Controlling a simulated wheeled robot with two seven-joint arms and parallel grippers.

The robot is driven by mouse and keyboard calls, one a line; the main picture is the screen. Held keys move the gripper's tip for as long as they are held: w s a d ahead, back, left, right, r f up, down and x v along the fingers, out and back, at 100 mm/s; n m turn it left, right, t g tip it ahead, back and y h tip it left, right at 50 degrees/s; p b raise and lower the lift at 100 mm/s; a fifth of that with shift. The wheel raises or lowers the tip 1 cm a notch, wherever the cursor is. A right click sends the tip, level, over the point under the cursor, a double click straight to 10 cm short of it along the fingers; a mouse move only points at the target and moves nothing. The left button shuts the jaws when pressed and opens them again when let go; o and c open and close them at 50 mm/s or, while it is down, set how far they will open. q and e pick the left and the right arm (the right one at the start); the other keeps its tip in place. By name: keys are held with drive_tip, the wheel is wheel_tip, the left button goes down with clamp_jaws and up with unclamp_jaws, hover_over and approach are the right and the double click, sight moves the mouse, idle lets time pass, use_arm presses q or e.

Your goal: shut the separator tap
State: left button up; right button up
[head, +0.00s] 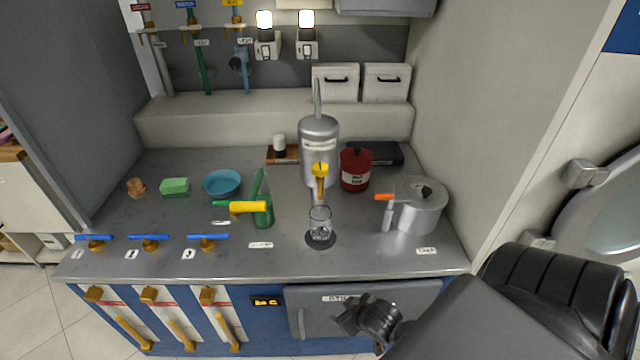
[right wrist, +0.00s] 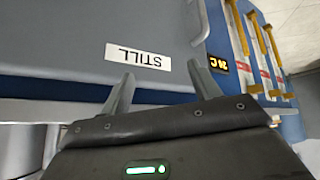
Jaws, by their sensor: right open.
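The separator (head: 319,138) is a silver cylinder with a label, standing on the grey counter. Its yellow tap (head: 320,170) is on the front, with a part pointing down above a clear glass (head: 320,222) on a dark round mat. I cannot tell whether liquid is running. My right gripper (head: 350,316) is in front of the counter's cabinet, below and well short of the tap. In the right wrist view the gripper (right wrist: 160,74) is open and empty, its fingers either side of the STILL label. My left gripper is not in view.
A green bottle with a yellow piece (head: 247,207) stands left of the glass. A red can (head: 356,169) and a silver pot (head: 419,208) stand to the right. Blue-handled taps (head: 150,237) line the front left edge. The grey STILL door (head: 420,294) is below the counter.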

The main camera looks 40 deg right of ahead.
wheel_tip(320, 180, up, 5)
drive_tip(key=n+t+y+p, duration=0.15)
drive_tip(key=t+y, duration=0.25)
drive_tip(key=t, duration=0.6)
approach(326, 173)
drive_tip(key=w, duration=0.1)
drive_tip(key=w+p, duration=0.1)
drive_tip(key=w, duration=0.2)
drive_tip(key=w+a+p, duration=0.1)
drive_tip(key=w, duration=0.6)
drive_tip(key=shift+a+p, duration=0.4)
drive_tip(key=shift+w+a+f, duration=0.1)
drive_tip(key=shift+w+f, duration=0.05)
drive_tip(key=shift+w, duration=0.4)
drive_tip(key=shift+c, duration=0.4)
